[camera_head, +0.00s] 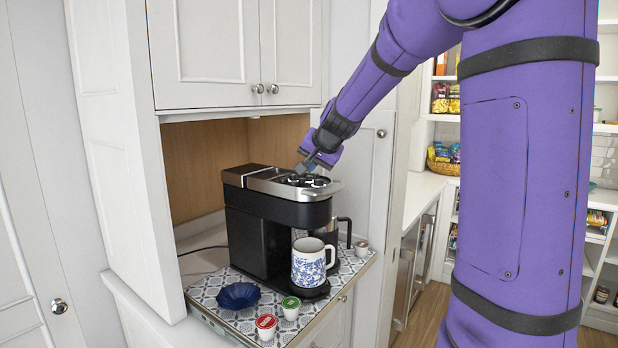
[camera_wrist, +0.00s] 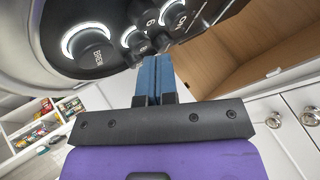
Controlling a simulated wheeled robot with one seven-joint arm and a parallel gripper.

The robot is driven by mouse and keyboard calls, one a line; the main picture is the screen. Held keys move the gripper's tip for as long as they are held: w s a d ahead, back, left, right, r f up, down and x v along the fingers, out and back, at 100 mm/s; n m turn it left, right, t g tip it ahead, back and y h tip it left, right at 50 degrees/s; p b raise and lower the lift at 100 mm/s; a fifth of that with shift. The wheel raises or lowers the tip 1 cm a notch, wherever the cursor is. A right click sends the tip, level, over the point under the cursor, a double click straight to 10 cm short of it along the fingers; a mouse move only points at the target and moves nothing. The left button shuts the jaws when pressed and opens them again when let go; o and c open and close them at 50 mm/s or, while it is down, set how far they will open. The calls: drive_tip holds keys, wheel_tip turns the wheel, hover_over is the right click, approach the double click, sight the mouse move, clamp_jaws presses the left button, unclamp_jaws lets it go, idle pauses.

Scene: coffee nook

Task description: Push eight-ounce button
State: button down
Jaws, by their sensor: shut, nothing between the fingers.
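The black coffee machine (camera_head: 262,212) with a silver top stands on a patterned mat. Its top panel (camera_head: 305,181) carries several round black buttons with lit rings. In the wrist view, the large BREW button (camera_wrist: 90,50) is at the left. Smaller buttons (camera_wrist: 150,18) sit to its right; their size markings are too small to read surely, so I cannot tell which is eight-ounce. My gripper (camera_head: 306,166) is shut and empty, pointing down at the panel. Its blue fingertips (camera_wrist: 153,60) are at the smaller buttons and hide part of that cluster; contact is unclear.
A blue-and-white mug (camera_head: 308,264) stands at the machine's front. A blue bowl (camera_head: 238,296) and red and green pods (camera_head: 266,326) are on the mat (camera_head: 205,292). White cabinets (camera_head: 235,55) hang above. A pantry with shelves is at the right.

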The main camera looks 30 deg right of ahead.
drive_tip(key=shift+r, duration=0.3)
drive_tip(key=shift+r, duration=0.1)
drive_tip(key=shift+r, duration=2.45)
drive_tip(key=shift+s+a, duration=0.15)
drive_tip(key=s+a+n+g+y, duration=0.1)
drive_tip(key=s+a+n, duration=0.2)
drive_tip(key=s+a, duration=0.4)
drive_tip(key=s+a+n+g, duration=0.15)
drive_tip(key=s+a, duration=0.25)
drive_tip(key=s, duration=0.6)
drive_tip(key=s+a+f+n, duration=0.2)
drive_tip(key=s+f, duration=0.2)
drive_tip(key=s, duration=0.4)
drive_tip(key=s+a+f+n+g, duration=0.1)
drive_tip(key=s+a+f+n, duration=0.1)
drive_tip(key=s, duration=0.7)
wheel_tip(320, 180, down, 2)
drive_tip(key=shift+a+f+n, duration=0.1)
drive_tip(key=shift+a+n, duration=0.15)
drive_tip(key=shift+n, duration=0.4)
